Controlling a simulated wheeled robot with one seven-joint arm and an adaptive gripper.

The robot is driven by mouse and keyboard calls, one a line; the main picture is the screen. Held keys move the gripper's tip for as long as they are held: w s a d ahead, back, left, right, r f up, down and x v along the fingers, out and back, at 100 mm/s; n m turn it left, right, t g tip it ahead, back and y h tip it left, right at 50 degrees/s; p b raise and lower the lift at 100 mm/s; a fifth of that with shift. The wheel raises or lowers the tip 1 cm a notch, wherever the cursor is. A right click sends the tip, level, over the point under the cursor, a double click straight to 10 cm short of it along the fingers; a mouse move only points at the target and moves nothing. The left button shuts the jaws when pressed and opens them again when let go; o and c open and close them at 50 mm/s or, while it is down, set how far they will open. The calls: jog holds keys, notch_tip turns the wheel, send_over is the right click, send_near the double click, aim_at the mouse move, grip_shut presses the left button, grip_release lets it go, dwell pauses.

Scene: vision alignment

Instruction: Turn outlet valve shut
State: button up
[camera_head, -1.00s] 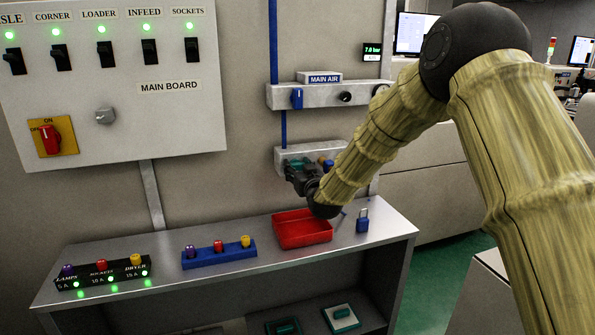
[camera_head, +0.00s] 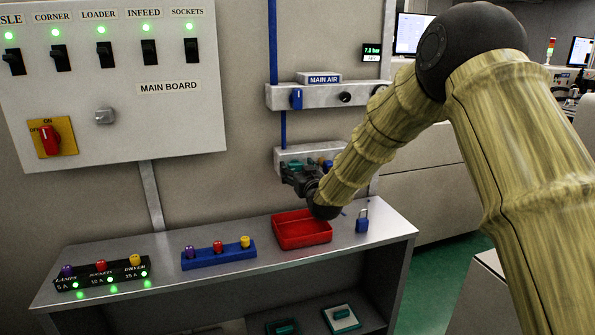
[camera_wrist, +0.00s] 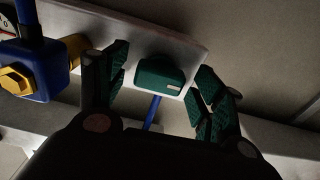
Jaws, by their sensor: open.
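A teal-green block-like handle (camera_wrist: 162,76) with a small pale mark sits on a light grey plate (camera_wrist: 128,28) in the wrist view. My gripper (camera_wrist: 158,88) is open, with one finger on each side of the handle; gaps show on both sides. No label reading "outlet" is visible. In the head view my gripper (camera_head: 288,172) is at the small grey wall box (camera_head: 284,153) under the MAIN AIR panel. It and my arm hide much of that box.
A blue fitting with a yellow nut (camera_wrist: 18,78) is left of my gripper in the wrist view. The MAIN AIR panel (camera_head: 320,95) is above. Below, a red tray (camera_head: 302,240) and blue padlock (camera_head: 362,224) are on the grey bench (camera_head: 180,285).

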jog(key=shift+s, duration=0.1)
jog(key=v, duration=1.2)
jog(key=s+d+f+m+g+h+p, duration=0.1)
jog(key=s+d+f+g, duration=0.2)
jog(key=s+f, duration=0.6)
jog(key=s+d+f+m+g+h+p, duration=0.15)
jog(key=s+d+f, duration=0.25)
jog(key=f, duration=0.9)
jog(key=s+d+f+g+h+p, duration=0.1)
jog(key=s+d+f+g, duration=0.25)
jog(key=s+f, duration=0.55)
jog(key=s+d+f+g+p, duration=0.1)
jog(key=s+d+f+g, duration=0.1)
jog(key=s, duration=0.9)
jog(key=s+d+f+m+g+h+p, duration=0.1)
jog(key=s+d+f+g, duration=0.2)
jog(key=s+f, duration=0.4)
jog(key=s+d+f+g+h+p, duration=0.1)
jog(key=s+d+f+g, duration=0.2)
jog(key=s, duration=1.3)
notch_tip(320, 180, down, 2)
jog(key=shift+d+f+m+g+p, duration=0.15)
jog(key=shift+d+m+g+p, duration=0.15)
jog(key=shift+g, duration=0.3)
